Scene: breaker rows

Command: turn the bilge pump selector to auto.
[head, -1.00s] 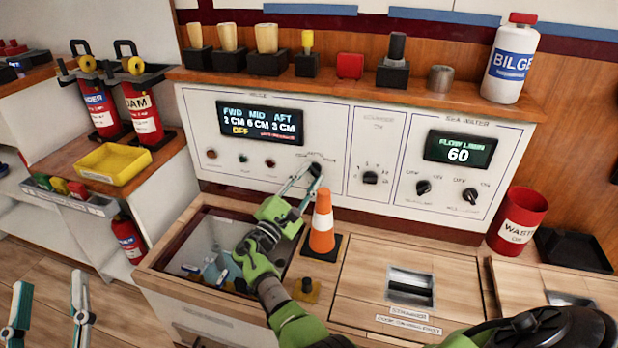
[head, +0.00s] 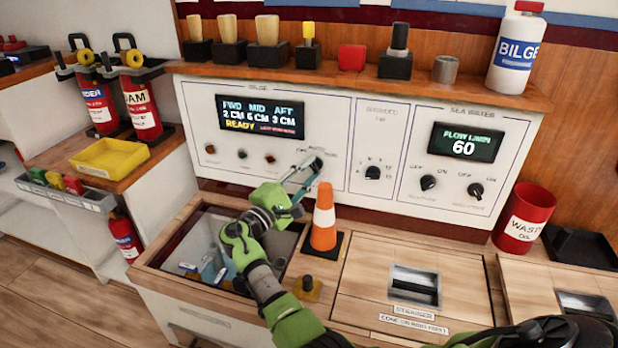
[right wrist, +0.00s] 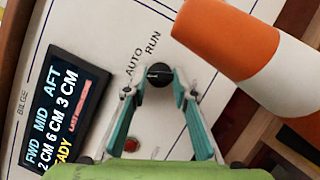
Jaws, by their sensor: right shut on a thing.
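The bilge pump selector is a small black knob (head: 317,164) at the lower right of the white bilge panel (head: 205,110). It also shows in the right wrist view (right wrist: 158,75), with AUTO and RUN printed beside it. My right gripper (head: 308,172) reaches up to the knob. Its teal fingers (right wrist: 154,88) are on either side of it, shut on it. A pale mark on the knob points to the left in the right wrist view, roughly toward AUTO. The bilge display (head: 260,117) reads READY. My left gripper is not in view.
An orange and white cone (head: 324,220) stands close to my right gripper. An open hatch (head: 205,240) lies below my forearm. A second small knob (head: 372,173) and the sea water panel (head: 450,165) are to the right. Bottles and blocks stand on the shelf above.

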